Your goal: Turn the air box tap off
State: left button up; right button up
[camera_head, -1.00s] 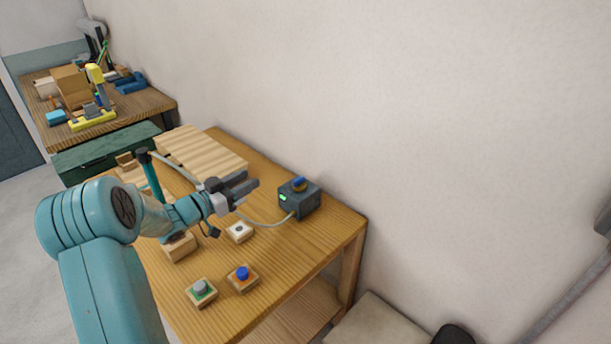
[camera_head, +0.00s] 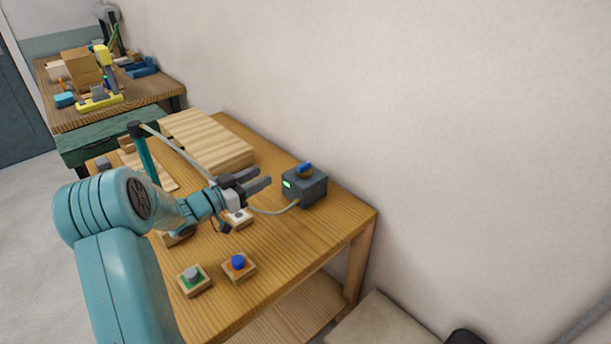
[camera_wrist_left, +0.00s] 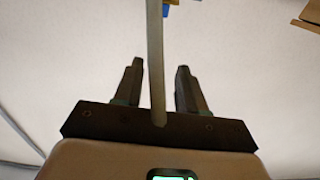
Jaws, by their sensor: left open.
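The air box (camera_head: 308,191) is a dark grey box with a small green light on its left face, near the table's back right edge. Its tap (camera_head: 304,168) is a blue handle on an orange-brown base on top. My left gripper (camera_head: 264,179) is open and empty, just left of the box and apart from it in the picture. In the left wrist view the two dark fingers (camera_wrist_left: 158,66) stand apart. A small blue and yellow piece at the top edge there may be the tap, but I cannot tell. My right gripper is out of view.
A pale hose (camera_head: 270,212) runs to the box from behind my arm. Blocks with a blue button (camera_head: 238,262) and a grey button (camera_head: 193,274) stand at the front. A wooden board (camera_head: 207,138) lies behind. The wall rises close behind the box.

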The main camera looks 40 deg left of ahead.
aim_at(298, 167)
pick_arm(q)
jog(key=w+f, duration=0.1)
jog(key=w, duration=0.4)
jog(key=w+d+f, duration=0.1)
jog(key=w, duration=0.5)
jog(key=w+f, duration=0.1)
jog(key=w, duration=0.4)
jog(key=shift+w+d+f, duration=0.2)
jog(key=shift+d+f, duration=0.05)
jog(key=shift+f, duration=0.05)
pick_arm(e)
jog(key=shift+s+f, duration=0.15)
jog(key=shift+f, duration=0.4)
pick_arm(q)
grip_shut()
